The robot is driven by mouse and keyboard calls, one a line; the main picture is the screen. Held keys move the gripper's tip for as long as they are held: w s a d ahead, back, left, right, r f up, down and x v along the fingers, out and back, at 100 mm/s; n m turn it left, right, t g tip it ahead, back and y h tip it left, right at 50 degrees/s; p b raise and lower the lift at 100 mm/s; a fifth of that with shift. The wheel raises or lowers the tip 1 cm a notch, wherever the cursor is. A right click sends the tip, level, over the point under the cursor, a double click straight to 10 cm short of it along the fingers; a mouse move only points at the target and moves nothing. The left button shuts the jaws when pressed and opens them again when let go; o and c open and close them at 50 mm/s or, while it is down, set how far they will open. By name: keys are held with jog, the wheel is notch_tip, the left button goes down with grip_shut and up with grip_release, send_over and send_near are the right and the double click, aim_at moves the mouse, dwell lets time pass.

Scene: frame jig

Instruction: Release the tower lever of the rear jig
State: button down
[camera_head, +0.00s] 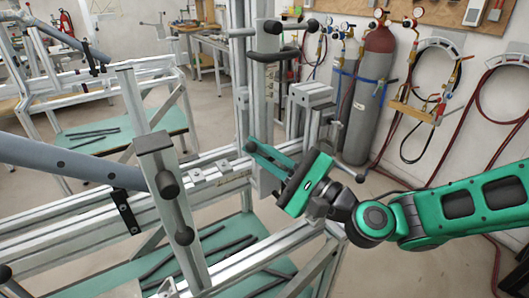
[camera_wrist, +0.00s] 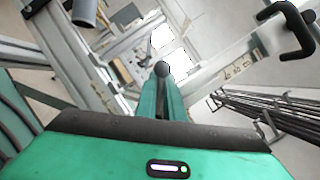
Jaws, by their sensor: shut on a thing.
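The aluminium jig tower (camera_head: 240,75) stands upright at the middle of the head view. My green gripper (camera_head: 266,158) reaches in from the right, low on the tower, its slim fingers together and pointing left. A lever's black ball knob (camera_head: 251,146) shows at the fingertips. In the wrist view the knob (camera_wrist: 162,69) sits just beyond the closed green fingers (camera_wrist: 163,95). The fingers hide the rest of that lever, so its angle cannot be told. A black handle (camera_head: 272,27) is higher on the tower and shows at the upper right of the wrist view (camera_wrist: 290,28).
Grey frame tubes (camera_head: 75,165) enter from the left. A nearer clamp post (camera_head: 160,165) carries black knobs. A teal shelf (camera_head: 120,277) with dark rods lies below the rails. Gas cylinders (camera_head: 368,95) and hoses stand at the right wall. Open floor lies between the jigs.

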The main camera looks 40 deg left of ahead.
jog(key=shift+w+m, duration=0.25)
jog(key=shift+m, duration=0.25)
jog(key=c, duration=1.9)
grip_release()
jog(key=shift+o, duration=0.2)
jog(key=shift+r, duration=0.1)
jog(key=shift+r+y, duration=0.1)
jog(key=shift+y, duration=0.2)
jog(key=shift+w+d, duration=0.1)
jog(key=s+v, duration=0.1)
jog(key=v, duration=0.9)
jog(key=shift+w+d, duration=0.35)
jog(key=shift+d, duration=0.05)
